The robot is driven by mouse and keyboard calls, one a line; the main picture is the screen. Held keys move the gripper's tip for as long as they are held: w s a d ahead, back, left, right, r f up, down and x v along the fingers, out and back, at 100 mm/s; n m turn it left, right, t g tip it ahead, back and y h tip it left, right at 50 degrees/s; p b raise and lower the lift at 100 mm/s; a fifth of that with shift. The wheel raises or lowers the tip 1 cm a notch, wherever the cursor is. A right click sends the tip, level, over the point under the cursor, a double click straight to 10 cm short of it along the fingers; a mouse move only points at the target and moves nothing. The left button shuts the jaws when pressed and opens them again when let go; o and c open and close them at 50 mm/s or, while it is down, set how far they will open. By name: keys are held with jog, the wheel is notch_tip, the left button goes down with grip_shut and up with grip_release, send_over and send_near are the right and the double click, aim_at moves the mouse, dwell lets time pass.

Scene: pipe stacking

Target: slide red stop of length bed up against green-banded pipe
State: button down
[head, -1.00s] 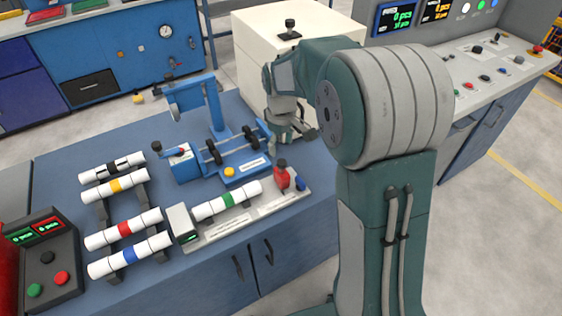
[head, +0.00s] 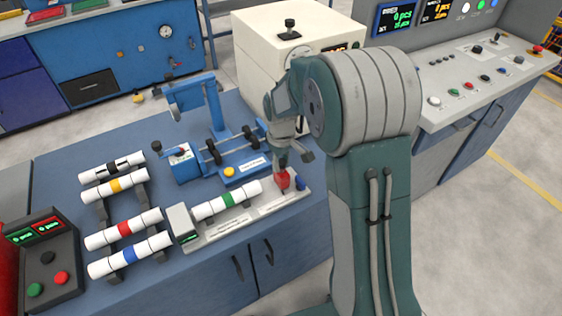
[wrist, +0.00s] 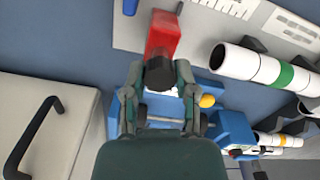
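The red stop (head: 283,181) stands near the right end of the pale length bed (head: 210,235). The white green-banded pipe (head: 228,200) lies on the bed to its left, with a gap between its right end and the stop. In the wrist view the red stop (wrist: 163,32) with its dark knob is at top centre, and the green-banded pipe (wrist: 268,69) is at right. My gripper (wrist: 159,78) is open, its two fingers apart on either side of the dark knob. In the head view my gripper (head: 291,156) is just above the stop, partly hiding its top.
A blue fixture with rollers (head: 228,160) stands behind the bed. White pipes with black, yellow, red and blue bands (head: 125,228) lie on a rack at left. A cream machine (head: 265,50) stands behind.

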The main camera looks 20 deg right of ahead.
aim_at(256, 183)
jog(key=a, duration=0.2)
jog(key=s+a, duration=0.1)
jog(key=a, duration=0.2)
jog(key=s+a, duration=0.1)
jog(key=a, duration=0.1)
jog(key=shift+s+a+f, duration=0.1)
jog(key=shift+a, duration=0.15)
jog(key=shift+d, duration=0.1)
jog(key=shift+c, duration=2.3)
grip_release()
jog(key=shift+o, duration=0.3)
jog(key=shift+a, duration=0.6)
jog(key=shift+d, duration=0.4)
